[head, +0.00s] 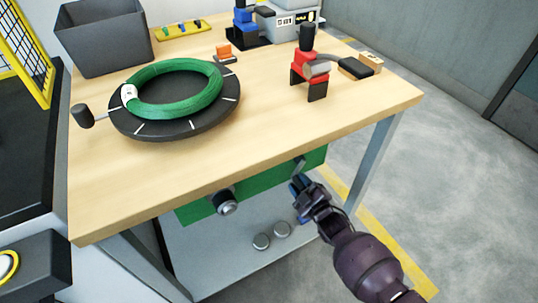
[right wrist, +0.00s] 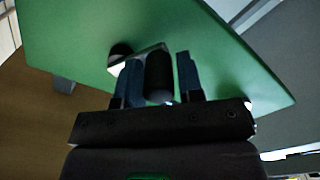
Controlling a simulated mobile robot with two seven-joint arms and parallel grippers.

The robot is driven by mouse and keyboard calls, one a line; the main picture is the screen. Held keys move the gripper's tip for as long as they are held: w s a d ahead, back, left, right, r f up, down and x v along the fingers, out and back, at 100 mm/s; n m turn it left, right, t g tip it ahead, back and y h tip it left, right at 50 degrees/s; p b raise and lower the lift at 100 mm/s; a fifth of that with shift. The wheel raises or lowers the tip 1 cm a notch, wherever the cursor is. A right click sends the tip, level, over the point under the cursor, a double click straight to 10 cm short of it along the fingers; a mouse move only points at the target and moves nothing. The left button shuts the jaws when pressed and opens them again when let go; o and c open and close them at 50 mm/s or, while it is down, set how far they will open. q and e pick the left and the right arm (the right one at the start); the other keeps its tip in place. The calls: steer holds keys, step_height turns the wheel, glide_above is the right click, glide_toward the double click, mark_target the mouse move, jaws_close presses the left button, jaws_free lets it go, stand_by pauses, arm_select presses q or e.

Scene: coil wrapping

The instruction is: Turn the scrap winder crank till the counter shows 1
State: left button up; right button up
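The scrap winder (head: 250,190) appears as a green housing under the front of the table. Its crank arm (head: 299,167) is at the right of the green front, and the handle is hidden by my gripper in the head view. My right gripper (head: 302,187) is at that crank. In the right wrist view, the black crank handle (right wrist: 159,76) lies between the two blue fingers, with a narrow gap beside it. The fingers look open around it. I see no readable counter on the winder. My left gripper is not in view.
The table (head: 290,130) carries a black turntable (head: 170,130) with a green coil (head: 208,94), a grey bin (head: 105,42) and a red-and-black tool (head: 305,72). A silver knob (head: 226,204) sticks out left of the crank. A lower shelf (head: 215,260) holds two round discs.

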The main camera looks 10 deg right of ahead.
steer(key=shift+o, duration=0.8)
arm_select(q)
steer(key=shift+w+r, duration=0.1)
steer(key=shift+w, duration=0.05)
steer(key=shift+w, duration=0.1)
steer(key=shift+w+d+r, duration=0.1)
arm_select(e)
steer(key=shift+s+d+r, duration=0.1)
steer(key=shift+s+d, duration=0.15)
steer(key=shift+s, duration=0.3)
steer(key=shift+p+v, duration=0.6)
steer(key=shift+v, duration=0.75)
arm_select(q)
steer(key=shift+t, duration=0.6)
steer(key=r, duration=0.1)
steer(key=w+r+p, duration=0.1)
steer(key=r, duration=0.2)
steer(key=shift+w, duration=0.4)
arm_select(e)
steer(key=v, duration=0.5)
steer(key=shift+s, duration=0.1)
